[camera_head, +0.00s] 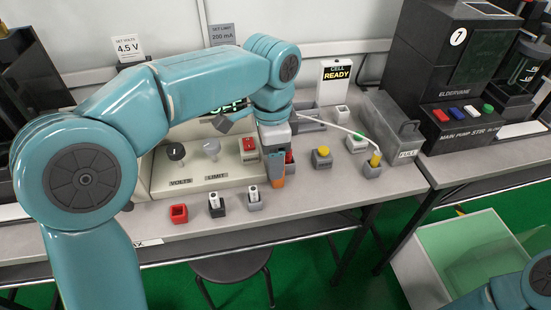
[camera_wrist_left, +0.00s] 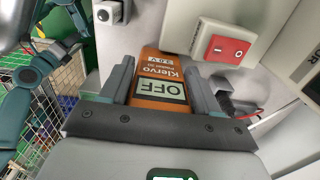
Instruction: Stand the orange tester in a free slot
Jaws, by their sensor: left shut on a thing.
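My left gripper (camera_head: 276,158) is shut on the orange tester (camera_head: 278,176), above the bench beside the power supply's red switch. The tester hangs below the fingers; its lower end shows orange. In the left wrist view the tester (camera_wrist_left: 160,78) sits between the two fingers (camera_wrist_left: 160,90), with a screen reading "OFF" and the label "Klervo". A grey, partitioned holder (camera_head: 308,122) shows partly behind my arm; I cannot tell which of its slots are free. My right gripper is out of view; only teal parts of my right arm show at the lower right.
Small blocks stand along the bench: a red one (camera_head: 178,213), a yellow-topped one (camera_head: 322,158) and others. The power supply (camera_head: 200,180) is left of the tester; a grey bin (camera_head: 393,130) is right.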

